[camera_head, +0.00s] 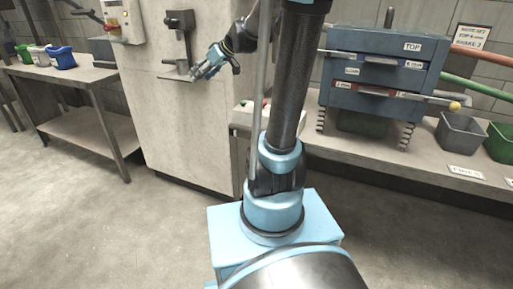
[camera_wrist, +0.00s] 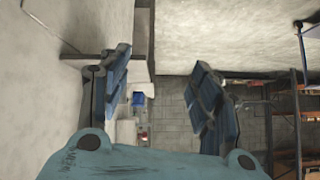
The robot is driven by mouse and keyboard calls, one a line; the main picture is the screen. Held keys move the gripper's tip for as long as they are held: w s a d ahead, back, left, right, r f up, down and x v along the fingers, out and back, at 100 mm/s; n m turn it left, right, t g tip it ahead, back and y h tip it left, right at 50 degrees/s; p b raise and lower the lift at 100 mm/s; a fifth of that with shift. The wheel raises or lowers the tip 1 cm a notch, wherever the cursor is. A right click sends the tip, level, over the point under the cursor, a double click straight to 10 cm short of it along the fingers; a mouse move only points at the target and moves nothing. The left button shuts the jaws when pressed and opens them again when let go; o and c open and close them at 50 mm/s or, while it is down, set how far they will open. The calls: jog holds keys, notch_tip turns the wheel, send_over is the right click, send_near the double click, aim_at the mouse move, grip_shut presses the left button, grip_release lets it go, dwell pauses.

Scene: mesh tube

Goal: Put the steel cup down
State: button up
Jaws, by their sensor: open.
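The steel cup (camera_head: 183,67) is small and grey in the head view. It appears to stand upright on the little ledge (camera_head: 178,77) of the pale cabinet, below the dark dispenser fitting (camera_head: 181,30). My gripper (camera_head: 197,73) is just right of the cup, with its fingers pointing left and down toward the ledge. A narrow gap seems to separate them, but contact is hard to judge. In the wrist view my gripper (camera_wrist: 163,58) has its two blue fingers spread wide with nothing between them. I cannot make out the cup in the wrist view.
A side table (camera_head: 60,72) at the left holds several coloured tubs. A blue sieve unit (camera_head: 380,75) stands on the right bench (camera_head: 400,160), with a grey bin (camera_head: 461,134) and a green bin (camera_head: 499,142) beside it. The concrete floor (camera_head: 130,235) in front is clear.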

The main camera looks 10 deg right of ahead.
jog(key=s+d+f+m+g+h, duration=0.1)
jog(key=s+d+f, duration=0.4)
jog(key=s, duration=0.5)
jog(key=s+d+f+m+g+h, duration=0.1)
jog(key=s+d+f+m+h, duration=0.3)
jog(key=s+f, duration=0.3)
jog(key=s+d+f+m+g+h, duration=0.1)
jog(key=s+d+f, duration=0.5)
jog(key=s, duration=0.8)
jog(key=shift+m+g+h, duration=0.3)
jog(key=shift+m+h, duration=0.6)
jog(key=shift+m, duration=0.1)
jog(key=shift+s, duration=0.1)
jog(key=shift+w+f, duration=0.25)
jog(key=shift+w, duration=0.15)
